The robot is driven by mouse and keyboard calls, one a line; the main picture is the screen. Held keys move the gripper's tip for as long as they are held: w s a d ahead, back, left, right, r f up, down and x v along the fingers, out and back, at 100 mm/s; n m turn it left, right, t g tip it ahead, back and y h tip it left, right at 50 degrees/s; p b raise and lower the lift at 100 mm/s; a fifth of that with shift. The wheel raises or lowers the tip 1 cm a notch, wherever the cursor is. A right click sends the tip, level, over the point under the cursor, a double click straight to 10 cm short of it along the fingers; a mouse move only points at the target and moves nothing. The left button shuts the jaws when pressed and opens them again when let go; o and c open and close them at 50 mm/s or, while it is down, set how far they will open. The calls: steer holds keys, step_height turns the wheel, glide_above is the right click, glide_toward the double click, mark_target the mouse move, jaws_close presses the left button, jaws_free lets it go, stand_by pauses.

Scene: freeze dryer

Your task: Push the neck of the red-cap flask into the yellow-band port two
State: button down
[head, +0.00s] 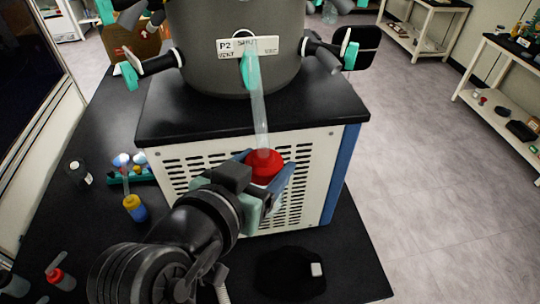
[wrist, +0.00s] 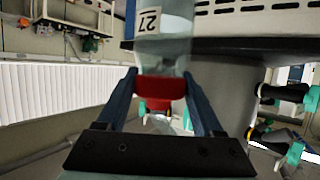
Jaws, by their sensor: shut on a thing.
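The red-cap flask (head: 266,165) is in my gripper (head: 266,172), in front of the dryer's vented white front. Its long clear neck points up and overlaps the teal part of port two (head: 247,70), under the plate reading P2 SHUT. I cannot tell whether the neck tip touches the port or is in it. No yellow band shows clearly there. In the wrist view my gripper (wrist: 160,86) has its two blue fingers on either side of the red cap (wrist: 160,89); the clear flask body (wrist: 163,45) bears a label with 27.
Side ports with teal handles (head: 130,75) stick out left and right of the grey drum (head: 200,60). Another red-cap flask (head: 61,279) is at lower left. A black pad (head: 285,275) lies in front.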

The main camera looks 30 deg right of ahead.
steer(key=shift+w+d+r+p, duration=0.2)
steer(key=shift+w+r+p, duration=0.3)
steer(key=shift+w+r, duration=0.2)
steer(key=shift+w+d+r+p, duration=0.25)
steer(key=shift+w+r+p, duration=0.3)
steer(key=shift+w, duration=0.1)
steer(key=shift+w+d+r+p, duration=0.2)
steer(key=shift+w+r+p, duration=0.25)
steer(key=shift+w+r, duration=0.25)
steer(key=shift+w+d+r+p, duration=0.15)
steer(key=shift+w+r+p, duration=0.35)
steer(key=shift+w+r, duration=0.15)
steer(key=shift+w+d+r+p, duration=0.15)
steer(key=shift+w+r+p, duration=0.35)
steer(key=shift+r, duration=0.25)
stand_by(0.9)
jaws_free()
steer(key=shift+w+f, duration=0.1)
steer(key=shift+f, duration=0.15)
steer(key=b, duration=0.5)
glide_toward(256, 102)
steer(key=shift+w+a+f, duration=0.4)
steer(key=shift+w+a, duration=0.05)
steer(key=shift+w, duration=0.1)
